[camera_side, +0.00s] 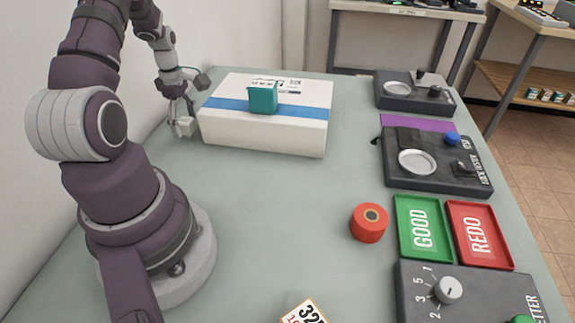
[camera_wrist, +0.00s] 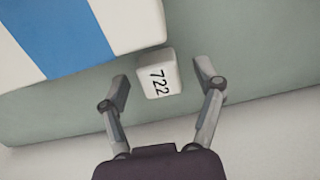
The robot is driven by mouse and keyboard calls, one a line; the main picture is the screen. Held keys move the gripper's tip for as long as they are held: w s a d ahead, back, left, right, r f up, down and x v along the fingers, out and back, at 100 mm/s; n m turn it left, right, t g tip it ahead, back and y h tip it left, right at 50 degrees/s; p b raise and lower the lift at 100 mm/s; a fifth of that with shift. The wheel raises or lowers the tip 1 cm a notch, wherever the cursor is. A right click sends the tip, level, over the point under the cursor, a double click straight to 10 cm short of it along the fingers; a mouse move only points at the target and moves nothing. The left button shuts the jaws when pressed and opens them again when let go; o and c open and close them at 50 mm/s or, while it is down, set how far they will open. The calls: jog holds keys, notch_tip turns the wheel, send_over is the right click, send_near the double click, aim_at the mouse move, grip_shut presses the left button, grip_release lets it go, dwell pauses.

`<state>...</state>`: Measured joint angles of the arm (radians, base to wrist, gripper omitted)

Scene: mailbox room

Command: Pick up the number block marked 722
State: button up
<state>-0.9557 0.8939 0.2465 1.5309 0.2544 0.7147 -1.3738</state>
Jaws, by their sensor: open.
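The white number block marked 722 (camera_wrist: 157,82) shows in the wrist view, with its number facing my camera. My gripper (camera_wrist: 162,77) is open, with one finger to each side of the block and a visible gap on both sides. The block appears at about the level of the fingertips in the picture; how deep it lies between them I cannot tell. In the side view my gripper (camera_side: 182,108) points down at the back left, beside the white box. A small pale block (camera_side: 185,126) shows below it there, its number not readable.
A wall runs along the left. Another block (camera_side: 304,313), a red cylinder (camera_side: 368,224), and GOOD (camera_side: 423,228) and REDO (camera_side: 478,234) trays lie farther off.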

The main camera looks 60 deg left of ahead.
jog(key=c, duration=1)
